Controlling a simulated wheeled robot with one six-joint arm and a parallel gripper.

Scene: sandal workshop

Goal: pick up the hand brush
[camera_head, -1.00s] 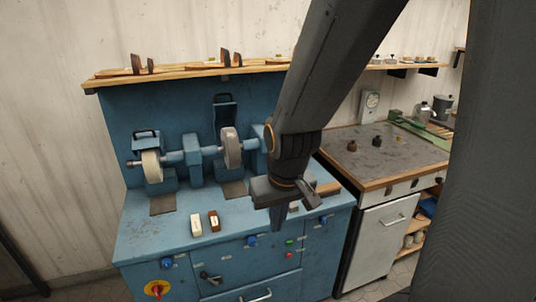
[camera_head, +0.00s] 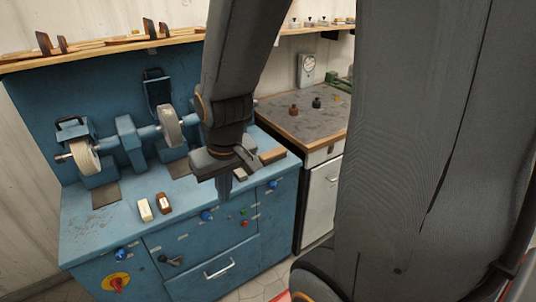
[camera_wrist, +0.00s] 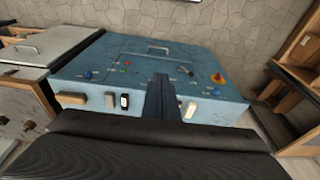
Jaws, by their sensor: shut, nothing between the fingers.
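A wooden-topped block that looks like the hand brush (camera_head: 272,156) lies on the right end of the blue bench top (camera_head: 100,222). It is small, and its bristles cannot be made out. It also seems to show at the left edge of the bench in the wrist view (camera_wrist: 72,98). My gripper (camera_head: 225,188) is shut and empty, pointing down over the front part of the bench, left of the wooden block and apart from it. In the wrist view my closed fingers (camera_wrist: 162,98) stand dark against the bench and hide part of it.
A grinding wheel (camera_head: 84,157) and a second wheel (camera_head: 170,126) stand behind. A wooden shelf (camera_head: 100,50) runs above. A grey-topped cabinet (camera_head: 310,122) stands to the right.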

